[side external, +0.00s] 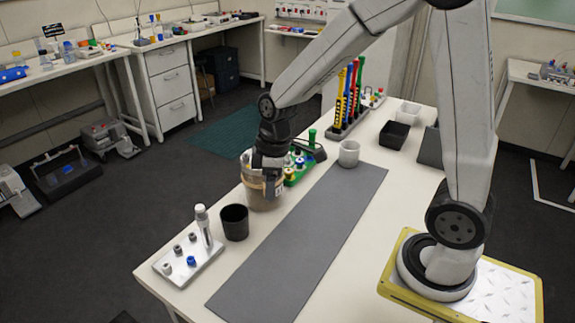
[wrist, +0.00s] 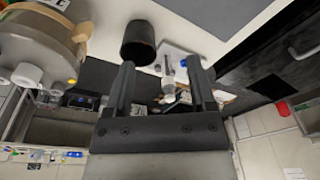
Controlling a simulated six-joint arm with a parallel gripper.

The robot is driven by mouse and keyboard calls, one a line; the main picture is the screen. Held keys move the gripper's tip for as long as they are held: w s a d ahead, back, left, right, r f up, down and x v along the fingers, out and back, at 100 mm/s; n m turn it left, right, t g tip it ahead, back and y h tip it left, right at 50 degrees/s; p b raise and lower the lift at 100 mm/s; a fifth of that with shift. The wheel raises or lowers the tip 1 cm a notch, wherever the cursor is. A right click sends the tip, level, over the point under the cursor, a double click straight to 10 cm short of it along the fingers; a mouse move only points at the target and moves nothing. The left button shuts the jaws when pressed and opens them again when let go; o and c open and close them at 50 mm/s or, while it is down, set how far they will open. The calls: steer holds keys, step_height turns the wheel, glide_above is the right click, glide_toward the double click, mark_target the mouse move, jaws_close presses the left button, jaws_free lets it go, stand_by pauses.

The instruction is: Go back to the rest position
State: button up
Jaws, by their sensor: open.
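My gripper (side external: 268,172) points down on my bent arm and overlaps a brownish round vessel (side external: 262,198) in the side view. In the wrist view my gripper (wrist: 160,82) has its two fingers spread with a clear gap, holding nothing. There the vessel (wrist: 38,50), with tape and pale ports, lies to the left, outside the fingers. I cannot tell whether gripper and vessel touch. My arm is stretched out over the table (side external: 395,185), away from its base.
A black cup (side external: 235,222) and a light tray (side external: 186,262) with a white-capped tube stand near the front left. A grey mat (side external: 300,240) leaves clear room along the table. Tall coloured tools (side external: 350,95), a grey cup (side external: 349,153) and black bin (side external: 394,134) stand farther back.

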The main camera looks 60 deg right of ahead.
steer(key=s+f+m+t+h, duration=0.1)
steer(key=s+f+m, duration=0.1)
steer(key=s+m, duration=0.5)
steer(key=shift+s+a+f+t, duration=0.15)
steer(key=shift+s+a+t, duration=0.2)
steer(key=shift+a+t, duration=0.05)
